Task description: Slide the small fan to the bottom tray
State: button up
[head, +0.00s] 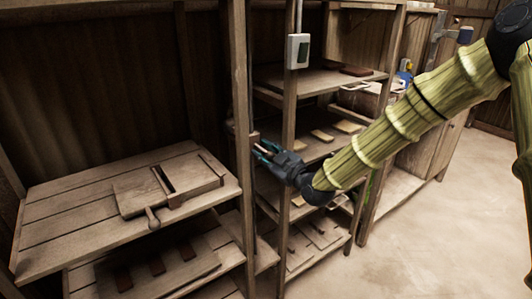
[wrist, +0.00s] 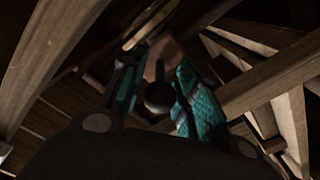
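I cannot make out a small fan in either view. My gripper (head: 266,151) is in the middle of the head view, between two upright posts of the wooden shelving. Its teal fingers point left toward the near post. In the wrist view, my gripper (wrist: 158,95) has its fingers apart, with a dark round knob (wrist: 158,98) between them. Gaps seem to show on both sides of the knob; the deep shadow hides any contact. A brownish wooden piece (wrist: 160,64) lies behind the knob. Which tray is the bottom tray is unclear; low slatted shelves (head: 318,240) show below my gripper.
A wooden tile press or board with a handle (head: 165,190) lies on the left shelf (head: 70,225). A post (head: 240,110) stands close left of my gripper, another post (head: 289,110) close by. A switch box (head: 298,51) is above. Open floor (head: 430,220) lies to the right.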

grip_shut()
notch_tip(320, 180, down, 27)
jog(key=b, duration=1.3)
jog(key=shift+s+r+b, duration=0.15)
jog(key=shift+b, duration=0.15)
grip_release()
jog(key=shift+r, duration=0.1)
jog(key=v, duration=1.2)
